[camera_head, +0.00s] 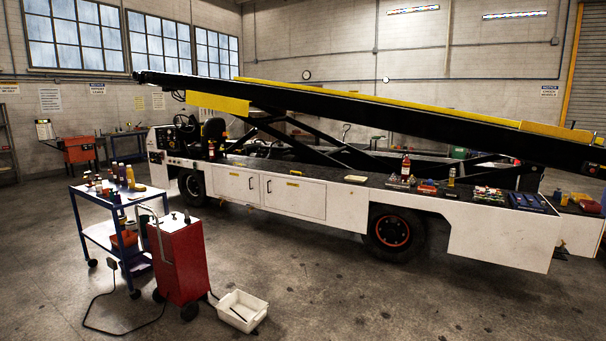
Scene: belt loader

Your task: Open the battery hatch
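A white belt loader (500,236) stands across the room with its dark conveyor boom (400,110) sloping down to the right. Its side has two closed white panels next to each other, a left one (232,187) and a right one (305,201). Dark upright handles show near where they meet, and small yellow labels are on or above them. Which panel is the battery hatch I cannot tell, as the labels are too small to read. Neither of my grippers is in view.
A blue cart (105,238) with bottles, a red wheeled cabinet (180,260) with a cable on the floor, and a white bin (243,308) stand in front at left. Tools and bottles lie on the loader's deck (335,176). The floor (330,285) at centre is clear.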

